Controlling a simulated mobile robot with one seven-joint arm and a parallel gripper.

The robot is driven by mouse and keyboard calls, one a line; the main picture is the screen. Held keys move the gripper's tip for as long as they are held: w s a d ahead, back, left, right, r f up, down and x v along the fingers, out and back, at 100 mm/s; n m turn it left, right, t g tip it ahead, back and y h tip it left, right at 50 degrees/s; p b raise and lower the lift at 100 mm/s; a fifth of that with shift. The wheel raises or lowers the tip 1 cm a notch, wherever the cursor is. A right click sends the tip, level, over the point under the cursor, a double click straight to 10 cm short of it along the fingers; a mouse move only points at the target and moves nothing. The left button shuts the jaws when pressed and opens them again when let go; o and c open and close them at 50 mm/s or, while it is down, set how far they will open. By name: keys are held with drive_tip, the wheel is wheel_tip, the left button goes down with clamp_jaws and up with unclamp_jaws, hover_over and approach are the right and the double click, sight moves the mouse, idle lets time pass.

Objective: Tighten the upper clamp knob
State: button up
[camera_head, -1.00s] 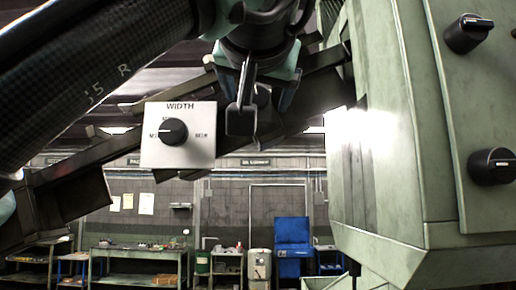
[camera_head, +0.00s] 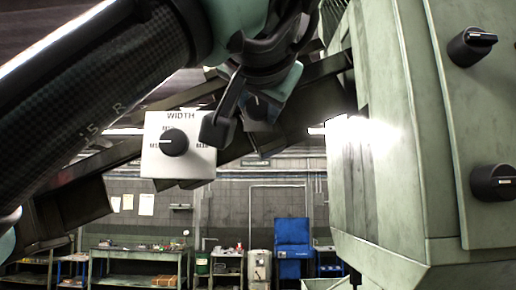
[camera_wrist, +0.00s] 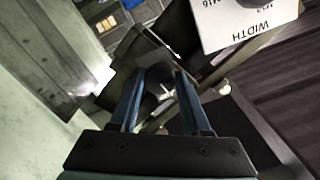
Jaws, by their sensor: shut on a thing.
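My gripper (camera_head: 243,124) is at the dark sloping rail, just right of the WIDTH box. In the wrist view its two blue-sided fingers (camera_wrist: 160,78) are shut on a dark round knob (camera_wrist: 158,74), one finger on each side. The same knob (camera_head: 257,104) shows in the head view, partly hidden by the fingers and wrist. I take this as the upper clamp knob, though no label on it is readable. My gripper is turned, with its fingers slanted in the head view.
The white WIDTH box (camera_head: 160,168) with a black dial (camera_head: 174,141) sits close left of my gripper. Dark rails (camera_head: 320,110) run behind. A green machine housing (camera_head: 400,150) with two black knobs fills the right. Workbenches (camera_head: 135,255) stand far back.

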clamp_jaws()
drive_tip(key=shift+d+f+n+b, duration=0.1)
drive_tip(key=shift+f+n+b, duration=0.1)
drive_tip(key=shift+n+b, duration=0.6)
drive_tip(key=shift+r+n, duration=0.15)
drive_tip(key=shift+n, duration=0.95)
drive_tip(key=shift+n+b, duration=0.45)
drive_tip(key=shift+n, duration=1.55)
drive_tip(key=o, duration=1)
unclamp_jaws()
drive_tip(key=shift+o, duration=0.2)
